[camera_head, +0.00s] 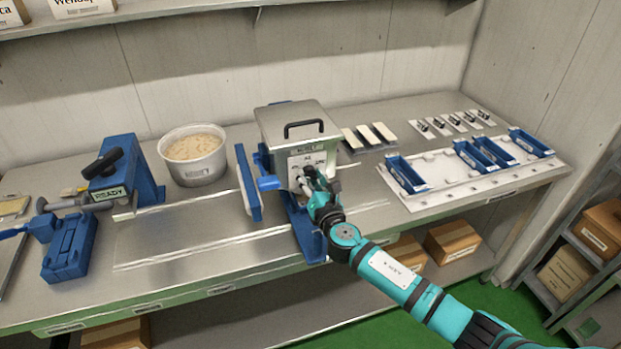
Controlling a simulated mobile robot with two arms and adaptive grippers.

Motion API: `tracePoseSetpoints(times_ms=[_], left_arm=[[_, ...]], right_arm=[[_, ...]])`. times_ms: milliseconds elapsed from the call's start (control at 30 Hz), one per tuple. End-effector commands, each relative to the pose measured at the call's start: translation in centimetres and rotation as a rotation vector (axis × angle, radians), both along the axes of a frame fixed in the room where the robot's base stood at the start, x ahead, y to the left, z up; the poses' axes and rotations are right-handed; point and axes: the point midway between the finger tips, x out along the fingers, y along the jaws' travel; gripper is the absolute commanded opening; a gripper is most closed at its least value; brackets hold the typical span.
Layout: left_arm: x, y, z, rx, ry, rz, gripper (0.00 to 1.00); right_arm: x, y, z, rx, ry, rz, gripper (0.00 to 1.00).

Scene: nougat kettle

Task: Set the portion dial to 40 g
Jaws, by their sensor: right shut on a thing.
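The portioning machine (268,117) is a steel box with a black top handle and blue parts, standing at the middle of the bench. Its front panel (296,162) carries small labels and faces me. My right gripper (309,179) reaches in from the lower right, up against this panel, and is shut on the portion dial. The dial is mostly hidden by the fingers, and its setting is too small to read. My left gripper is not in view.
A pot of pale mass (197,174) stands left of the machine. A blue device marked READY (136,172) stands farther left. A white board (440,188) with blue trays lies to the right, and pale bars (369,137) lie behind.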

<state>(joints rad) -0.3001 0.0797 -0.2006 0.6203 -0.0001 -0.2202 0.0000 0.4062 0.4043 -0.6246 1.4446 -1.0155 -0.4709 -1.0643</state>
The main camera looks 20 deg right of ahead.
Motion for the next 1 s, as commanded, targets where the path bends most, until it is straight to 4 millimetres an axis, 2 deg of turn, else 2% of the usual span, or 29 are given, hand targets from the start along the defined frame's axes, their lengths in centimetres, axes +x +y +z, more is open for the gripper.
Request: tracePoseSetpoints(times_ms=[300,333,500,800,867,1000], left_arm=[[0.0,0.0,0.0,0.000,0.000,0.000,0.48],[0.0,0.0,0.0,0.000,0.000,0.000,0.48],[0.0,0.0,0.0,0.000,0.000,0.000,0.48],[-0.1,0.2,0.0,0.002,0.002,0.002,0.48],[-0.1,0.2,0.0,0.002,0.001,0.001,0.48],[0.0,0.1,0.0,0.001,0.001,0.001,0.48]], right_arm=[[-0.1,0.0,-0.2,-0.004,0.003,0.001,0.04],[-0.1,0.0,-0.2,-0.004,0.003,0.001,0.37],[0.0,0.0,-0.2,-0.003,0.002,0.000,0.58],[-0.2,0.0,-0.1,-0.003,0.001,0.000,0.58],[-0.7,0.0,-0.1,-0.003,0.001,0.000,0.58],[-2.7,-0.1,-0.1,-0.002,0.002,0.002,0.58]])
